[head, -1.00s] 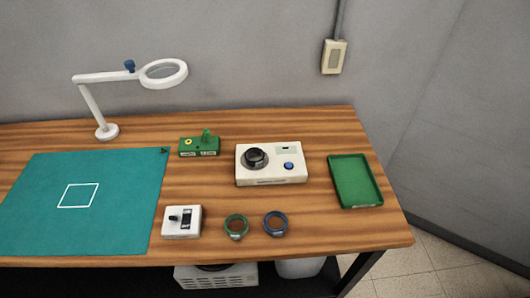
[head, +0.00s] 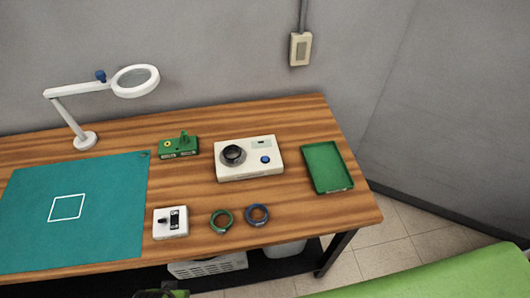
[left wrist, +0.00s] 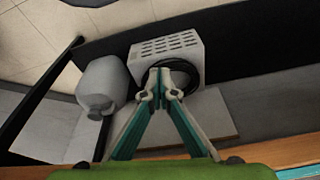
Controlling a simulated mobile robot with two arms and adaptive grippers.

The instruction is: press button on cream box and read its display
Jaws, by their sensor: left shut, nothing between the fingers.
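The cream box (head: 236,172) stands on the wooden table, right of centre in the head view. It carries a dark round socket or ring (head: 233,154), a blue button (head: 265,160) and a small display (head: 262,143). The display is too small to read. My left gripper (left wrist: 160,78) is shut and empty in the left wrist view, pointing toward the space under the table. It is well away from the cream box. My right gripper is not in view.
A green tray (head: 325,167) is right, a green board (head: 179,146) left. A magnifier lamp (head: 85,141) stands behind the teal mat (head: 110,215).

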